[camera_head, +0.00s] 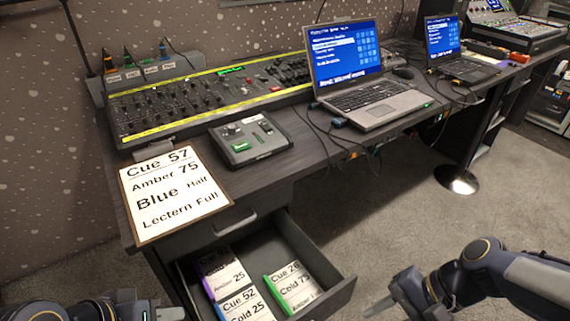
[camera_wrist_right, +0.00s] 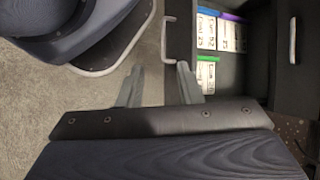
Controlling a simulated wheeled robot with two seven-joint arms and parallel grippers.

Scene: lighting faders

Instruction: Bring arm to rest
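My left arm comes in at the bottom left of the head view. Its gripper (camera_head: 160,311) is low, left of the open drawer, and mostly cut off by the frame edge. I cannot tell its finger gap. My right gripper (camera_head: 388,302) is at the bottom right, in front of the desk and right of the drawer, over the carpet. In the right wrist view its two fingers (camera_wrist_right: 160,85) stand apart with nothing between them. The open drawer (camera_head: 325,270) holds several cue cards (camera_head: 292,286) with coloured edges. It also shows in the wrist view (camera_wrist_right: 258,75).
The desk bears a long lighting console (camera_head: 190,105), a small fader box (camera_head: 250,140), a cue sheet (camera_head: 172,190) and a laptop (camera_head: 370,100). A second laptop (camera_head: 460,60) stands farther right. The protruding drawer is the nearest obstacle. Carpet (camera_head: 400,210) right of it is clear.

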